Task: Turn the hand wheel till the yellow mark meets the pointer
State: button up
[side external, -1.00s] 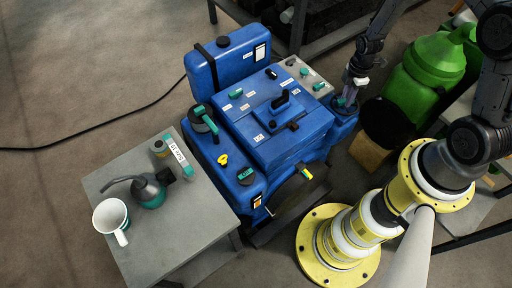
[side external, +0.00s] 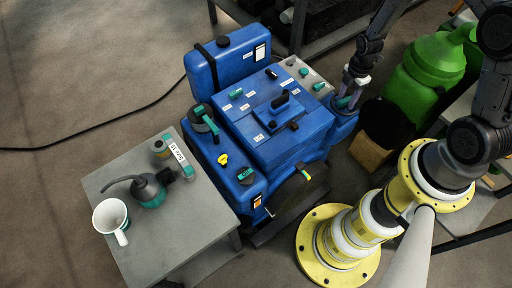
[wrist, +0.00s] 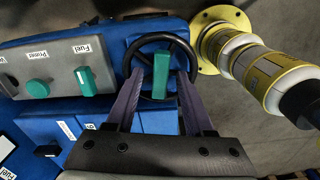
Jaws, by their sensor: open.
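The black hand wheel (wrist: 133,58) is in the wrist view, with an upright teal grip (wrist: 162,75) across it. My gripper (wrist: 160,82) is open, with one purple-grey finger on each side of the teal grip. A gap shows on both sides of it. In the side view my gripper (side external: 348,92) is over the engine's right end, and its fingers partly hide the wheel. I cannot tell the mark and the pointer apart there.
The blue engine (side external: 285,140) fills the middle. A grey panel (wrist: 60,75) with teal knobs is left of the wheel. A grey table (side external: 180,225) holds a mug (side external: 110,215) and an oil can (side external: 150,190). Green containers (side external: 432,65) stand close to my arm at right.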

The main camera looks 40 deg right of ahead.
jog(key=shift+r, duration=0.1)
jog(key=shift+r, duration=2.65)
